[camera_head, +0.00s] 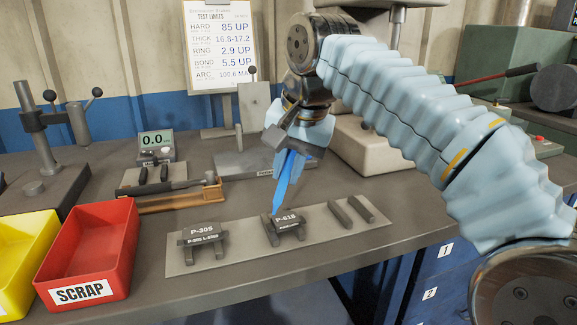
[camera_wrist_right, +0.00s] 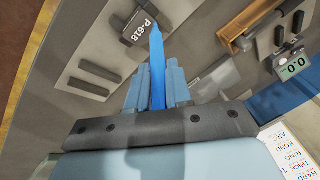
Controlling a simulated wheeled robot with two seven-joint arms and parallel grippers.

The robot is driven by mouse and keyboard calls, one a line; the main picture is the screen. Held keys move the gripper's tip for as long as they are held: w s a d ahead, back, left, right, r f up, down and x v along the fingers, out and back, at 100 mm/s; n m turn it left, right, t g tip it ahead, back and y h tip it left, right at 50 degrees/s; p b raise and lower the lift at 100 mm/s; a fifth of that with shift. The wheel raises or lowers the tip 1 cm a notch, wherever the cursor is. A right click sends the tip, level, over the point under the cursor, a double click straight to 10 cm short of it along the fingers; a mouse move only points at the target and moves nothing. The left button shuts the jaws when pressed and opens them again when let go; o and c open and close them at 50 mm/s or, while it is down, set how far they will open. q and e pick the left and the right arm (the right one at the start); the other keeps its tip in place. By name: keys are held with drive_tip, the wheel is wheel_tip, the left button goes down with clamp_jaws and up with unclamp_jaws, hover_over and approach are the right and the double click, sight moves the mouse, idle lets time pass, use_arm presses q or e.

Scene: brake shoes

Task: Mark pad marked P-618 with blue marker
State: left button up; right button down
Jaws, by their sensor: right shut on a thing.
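The pad marked P-618 (camera_head: 284,227) stands on the light grey plate (camera_head: 240,256) on the bench; it also shows at the top of the right wrist view (camera_wrist_right: 137,28). My right gripper (camera_head: 296,158) is shut on the blue marker (camera_head: 285,185) and holds it point down over this pad. In the right wrist view the marker (camera_wrist_right: 158,70) stands between the two fingers, its tip beside the pad's label. Whether the tip touches the pad cannot be told. The pad marked P-305 (camera_head: 202,240) stands to the left on the same plate. My left gripper is not in view.
A red SCRAP bin (camera_head: 88,250) and a yellow bin (camera_head: 22,262) stand at the left. Two dark bars (camera_head: 350,213) lie on the plate's right part. A wooden tray (camera_head: 180,201), a gauge reading 0.0 (camera_head: 155,146) and a test-limits sheet (camera_head: 220,45) are behind.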

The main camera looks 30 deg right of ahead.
drive_tip(key=shift+f+b, duration=0.3)
drive_tip(key=shift+f, duration=0.2)
idle(0.8)
drive_tip(key=shift+s+d+p, duration=0.2)
drive_tip(key=shift+d+p, duration=0.5)
drive_tip(key=shift+d, duration=0.3)
drive_tip(key=shift+s+d+p, duration=0.2)
drive_tip(key=shift+d+p, duration=0.5)
drive_tip(key=shift+d, duration=0.25)
idle(2.1)
wheel_tip(320, 180, up, 7)
drive_tip(key=p, duration=0.3)
idle(0.6)
